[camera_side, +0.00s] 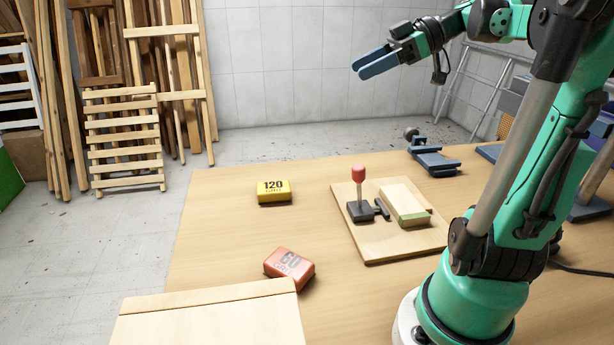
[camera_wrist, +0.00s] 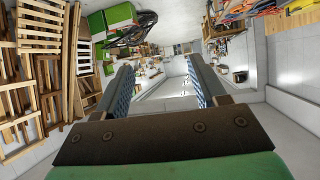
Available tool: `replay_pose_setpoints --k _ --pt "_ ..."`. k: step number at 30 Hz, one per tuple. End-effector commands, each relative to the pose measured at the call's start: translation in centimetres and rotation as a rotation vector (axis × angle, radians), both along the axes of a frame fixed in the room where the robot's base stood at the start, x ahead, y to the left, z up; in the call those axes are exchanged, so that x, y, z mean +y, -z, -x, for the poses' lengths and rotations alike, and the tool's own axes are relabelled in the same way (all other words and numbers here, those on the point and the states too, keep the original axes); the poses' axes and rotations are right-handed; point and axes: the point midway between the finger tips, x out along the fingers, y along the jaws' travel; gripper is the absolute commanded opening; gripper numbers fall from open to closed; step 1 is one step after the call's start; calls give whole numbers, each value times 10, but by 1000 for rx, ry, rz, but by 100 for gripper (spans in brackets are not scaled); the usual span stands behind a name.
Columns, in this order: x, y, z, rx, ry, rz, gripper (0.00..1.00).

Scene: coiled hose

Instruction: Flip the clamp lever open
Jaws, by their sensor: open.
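In the side view, the clamp lever (camera_side: 359,187) has a red knob on a thin metal rod and stands upright from a dark clamp base (camera_side: 360,211). The clamp is fixed on a plywood board (camera_side: 375,249) on the table. A dark clamp arm (camera_side: 382,209) reaches toward a pale wood block (camera_side: 402,202) beside it; whether it touches is hard to tell. My gripper (camera_side: 368,63) is high above the table's back edge, well away from the lever, open and empty. In the wrist view, my gripper's two blue fingers (camera_wrist: 165,85) stand wide apart with only the room between them.
A yellow 120 block (camera_side: 273,191) and a red 60 block (camera_side: 289,267) lie left of the board. A pale wood panel (camera_side: 210,322) is at the front. A blue vise (camera_side: 432,158) stands at the back right. The table's left middle is clear. Wooden frames (camera_side: 122,135) lean at the wall.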

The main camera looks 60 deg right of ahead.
Motion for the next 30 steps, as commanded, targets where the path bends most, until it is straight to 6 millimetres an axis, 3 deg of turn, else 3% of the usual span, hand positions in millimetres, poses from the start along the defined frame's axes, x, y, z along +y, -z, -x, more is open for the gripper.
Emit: replay_pose_setpoints --k 11,14,18,24,30 --pt "0 -7 0 0 0 0 64" --pt "1 -4 -1 12 -6 6 42" --pt "14 21 -10 157 -81 95 2" --pt "30 70 -21 453 -244 394 0" --pt "30 87 -24 571 -316 590 0"
